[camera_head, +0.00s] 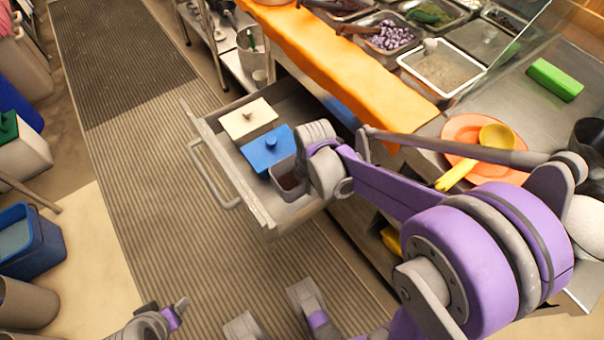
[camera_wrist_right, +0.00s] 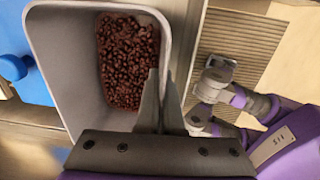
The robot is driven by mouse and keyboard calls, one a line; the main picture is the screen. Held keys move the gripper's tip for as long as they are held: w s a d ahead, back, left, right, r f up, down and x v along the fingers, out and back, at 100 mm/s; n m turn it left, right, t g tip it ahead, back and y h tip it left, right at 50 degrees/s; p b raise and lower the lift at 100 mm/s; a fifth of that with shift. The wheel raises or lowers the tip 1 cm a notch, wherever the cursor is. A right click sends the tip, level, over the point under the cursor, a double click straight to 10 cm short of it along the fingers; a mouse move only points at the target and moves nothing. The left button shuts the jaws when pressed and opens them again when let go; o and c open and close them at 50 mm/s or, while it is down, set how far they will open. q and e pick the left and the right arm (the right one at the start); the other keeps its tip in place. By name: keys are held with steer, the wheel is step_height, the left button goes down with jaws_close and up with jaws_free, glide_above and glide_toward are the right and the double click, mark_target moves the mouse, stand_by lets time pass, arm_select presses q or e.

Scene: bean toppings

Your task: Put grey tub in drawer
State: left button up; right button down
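The grey tub (camera_head: 289,183) holds dark red-brown beans and is at the open drawer's near right end, beside the blue-lidded tub. In the right wrist view the tub (camera_wrist_right: 78,62) is open-topped, with its beans in clear sight. My right gripper (camera_wrist_right: 160,78) has its two fingers close together at the tub's rim, one each side of the wall. In the head view its fingers are hidden behind the wrist. The drawer (camera_head: 250,203) is pulled out. My left gripper (camera_head: 172,310) is low at the bottom left, clear of the drawer; its finger gap is unclear.
A white-lidded tub (camera_head: 249,119) and a blue-lidded tub (camera_head: 267,150) stand in the drawer. The counter above has an orange edge (camera_head: 335,62), topping pans, an orange plate (camera_head: 463,128) with a yellow ladle and a green block (camera_head: 555,79). The ribbed floor mat (camera_head: 150,170) is clear.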

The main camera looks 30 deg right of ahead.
step_height(320, 180, down, 8)
steer(key=b, duration=0.2)
steer(key=shift+b, duration=0.3)
steer(key=shift+f, duration=0.15)
steer(key=c, duration=1.5)
jaws_free()
steer(key=shift+f, duration=0.15)
steer(key=o, duration=0.4)
